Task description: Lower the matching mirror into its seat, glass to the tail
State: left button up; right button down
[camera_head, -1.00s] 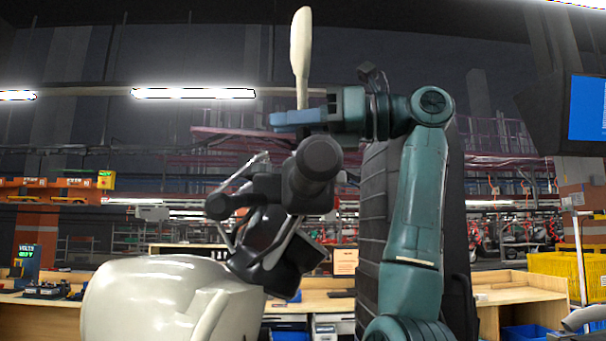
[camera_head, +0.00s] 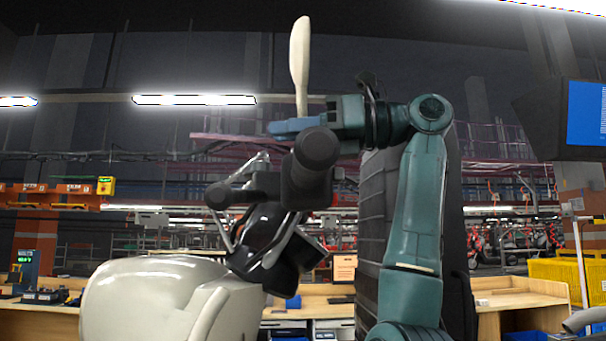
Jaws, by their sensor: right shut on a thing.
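A cream mirror (camera_head: 300,62) stands upright, its narrow edge toward me and its stem running down into my right gripper. My right gripper (camera_head: 293,127) is shut on it, its blue fingers pointing left. Below stands a cream scooter (camera_head: 150,300) with dark handlebars; the near handlebar grip (camera_head: 317,148) is just under my gripper and overlaps it in the picture. The mirror's lower end and the seat on the handlebar are hidden, so I cannot tell whether they touch. Which way the glass faces is unclear. My left gripper is out of view.
Wooden benches (camera_head: 520,298) stand behind the scooter, with a yellow crate (camera_head: 555,268) at the right. A blue screen (camera_head: 587,112) hangs at upper right. The air around the mirror is clear.

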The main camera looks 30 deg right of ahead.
jog(key=shift+w+a+f, duration=0.1)
jog(key=shift+f, duration=0.15)
